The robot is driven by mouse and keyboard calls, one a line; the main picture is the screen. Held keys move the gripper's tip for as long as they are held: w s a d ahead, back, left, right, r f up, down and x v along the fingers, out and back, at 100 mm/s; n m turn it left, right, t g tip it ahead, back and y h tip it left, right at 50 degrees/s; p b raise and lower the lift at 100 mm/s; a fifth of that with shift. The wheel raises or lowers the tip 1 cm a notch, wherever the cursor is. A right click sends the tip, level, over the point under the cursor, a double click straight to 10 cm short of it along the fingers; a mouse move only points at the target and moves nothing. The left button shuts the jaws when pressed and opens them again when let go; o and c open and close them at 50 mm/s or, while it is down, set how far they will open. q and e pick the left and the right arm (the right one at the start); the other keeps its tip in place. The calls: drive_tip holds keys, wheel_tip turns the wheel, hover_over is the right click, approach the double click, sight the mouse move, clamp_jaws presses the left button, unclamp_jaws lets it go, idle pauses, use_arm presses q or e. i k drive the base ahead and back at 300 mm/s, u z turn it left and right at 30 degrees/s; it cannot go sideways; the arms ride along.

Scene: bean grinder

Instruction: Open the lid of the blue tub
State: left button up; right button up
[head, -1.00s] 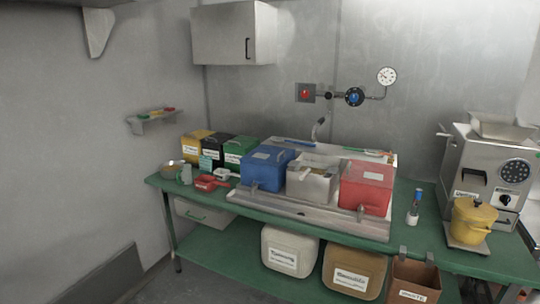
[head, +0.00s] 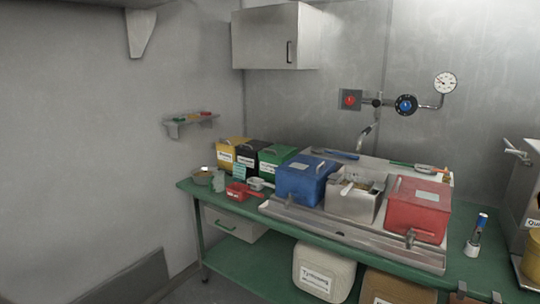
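The blue tub (head: 298,184) stands on the steel sink unit on the green bench, at the left of a row of three tubs. Its blue lid (head: 308,166) is on and looks shut, with a pale label on top. A steel open-topped tub (head: 352,202) with a scoop in it stands just right of it, and a red lidded tub (head: 418,212) stands right of that. Neither of my grippers is in the head view.
Yellow, black and green boxes (head: 272,160) stand left of the blue tub. A red scoop (head: 240,191) and small cups lie in front of them. A steel wall cabinet (head: 270,38) hangs above. A steel machine (head: 528,190) stands at the right edge. Bins sit under the bench (head: 240,262).

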sight(313, 168)
drive_tip(key=u, duration=0.9)
drive_tip(key=i, duration=1.35)
drive_tip(key=z, duration=0.35)
drive_tip(key=i, duration=1.15)
drive_tip(key=z, duration=1)
